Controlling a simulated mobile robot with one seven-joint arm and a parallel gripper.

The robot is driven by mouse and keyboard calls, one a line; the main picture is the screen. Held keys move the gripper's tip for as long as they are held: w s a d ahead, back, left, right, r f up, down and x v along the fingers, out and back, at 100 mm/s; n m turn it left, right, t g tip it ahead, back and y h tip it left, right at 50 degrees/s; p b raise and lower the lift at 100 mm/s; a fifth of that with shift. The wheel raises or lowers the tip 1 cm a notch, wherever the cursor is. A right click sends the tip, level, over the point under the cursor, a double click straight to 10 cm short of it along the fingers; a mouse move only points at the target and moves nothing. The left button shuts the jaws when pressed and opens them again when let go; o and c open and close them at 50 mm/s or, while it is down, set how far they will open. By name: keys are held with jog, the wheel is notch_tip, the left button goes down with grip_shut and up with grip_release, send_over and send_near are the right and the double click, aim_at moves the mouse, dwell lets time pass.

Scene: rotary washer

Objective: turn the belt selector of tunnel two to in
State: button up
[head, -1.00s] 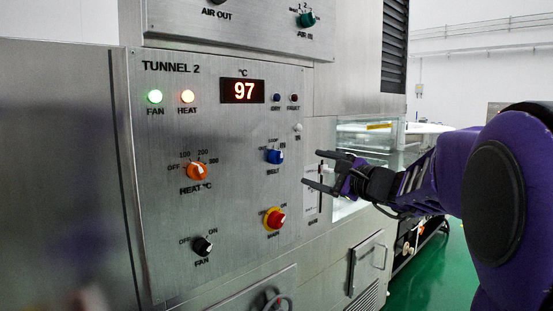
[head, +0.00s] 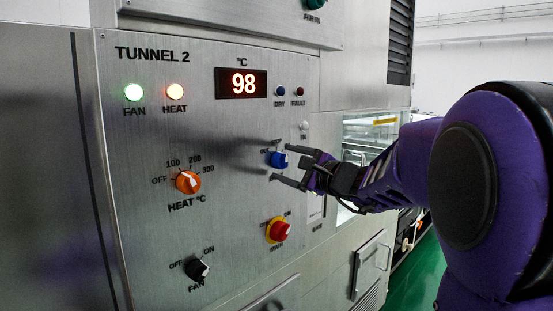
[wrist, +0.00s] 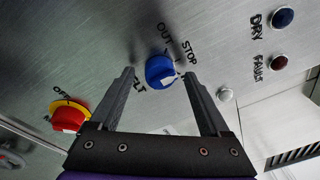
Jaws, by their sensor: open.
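The belt selector is a blue knob (head: 277,159) on the Tunnel 2 panel (head: 140,230). In the wrist view the blue knob (wrist: 160,71) lies between and just beyond my fingertips, with the labels OUT and STOP beside it and part of the word BELT showing. Its white mark points towards the STOP side. The IN label is not readable there. My gripper (head: 280,163) is open and empty, close in front of the knob with one finger above and one below it. In the wrist view my gripper (wrist: 160,75) has a finger on each side of the knob, apart from it.
The red main switch (head: 279,230) on its yellow plate is below the selector. The orange heat knob (head: 188,182) and black fan knob (head: 197,270) are to the left. A white IN lamp (head: 304,125) sits above right. The display (head: 241,83) reads 98.

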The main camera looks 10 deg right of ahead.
jog(key=shift+w+a, duration=0.2)
jog(key=shift+w, duration=0.15)
grip_shut()
dwell(0.3)
